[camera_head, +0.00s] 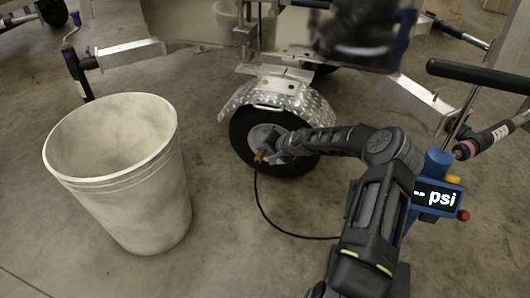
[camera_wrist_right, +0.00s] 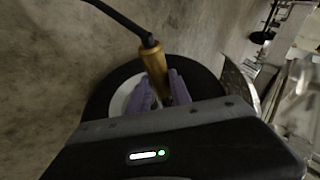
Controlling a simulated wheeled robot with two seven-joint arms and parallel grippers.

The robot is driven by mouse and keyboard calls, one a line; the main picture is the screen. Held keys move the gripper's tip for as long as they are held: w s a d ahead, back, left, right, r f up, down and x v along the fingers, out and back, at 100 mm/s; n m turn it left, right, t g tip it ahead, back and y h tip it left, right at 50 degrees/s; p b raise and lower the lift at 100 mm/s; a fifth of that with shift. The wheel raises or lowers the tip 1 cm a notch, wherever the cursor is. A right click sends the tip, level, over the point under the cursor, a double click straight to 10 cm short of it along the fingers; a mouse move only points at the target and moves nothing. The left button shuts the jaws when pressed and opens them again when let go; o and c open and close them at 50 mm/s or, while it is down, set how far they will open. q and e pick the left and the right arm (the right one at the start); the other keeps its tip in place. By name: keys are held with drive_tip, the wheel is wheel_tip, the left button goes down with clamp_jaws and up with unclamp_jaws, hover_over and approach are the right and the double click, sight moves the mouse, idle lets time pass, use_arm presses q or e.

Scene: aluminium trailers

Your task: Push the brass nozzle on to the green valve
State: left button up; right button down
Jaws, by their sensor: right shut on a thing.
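My right gripper (camera_head: 266,154) is at the hub of the trailer wheel (camera_head: 239,139) in the head view. In the right wrist view its purple fingers (camera_wrist_right: 161,92) are shut on the brass nozzle (camera_wrist_right: 152,60). The nozzle (camera_head: 260,156) is small in the head view, and a black hose runs from it. In the wrist view the wheel's black tyre (camera_wrist_right: 104,92) and pale rim lie behind the fingers. I cannot make out the green valve; the fingers and nozzle cover part of the hub. I cannot tell whether the nozzle touches it. My left gripper is not in view.
A large pale bucket (camera_head: 150,205) stands left of the wheel. A blue pump with a psi display (camera_head: 439,197) stands at the right; the black hose (camera_head: 275,225) loops across the floor. A diamond-plate fender (camera_head: 270,90) covers the tyre's top. A blurred dark object (camera_head: 360,35) fills the upper right.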

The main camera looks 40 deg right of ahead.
drive_tip(key=shift+w+d+b, duration=0.65)
drive_tip(key=shift+d+b, duration=0.1)
drive_tip(key=shift+d, duration=0.15)
drive_tip(key=c, duration=1.1)
unclamp_jaws()
drive_tip(key=p+v, duration=0.3)
drive_tip(key=v, duration=0.5)
drive_tip(key=shift+p, duration=0.3)
drive_tip(key=shift+d, duration=0.15)
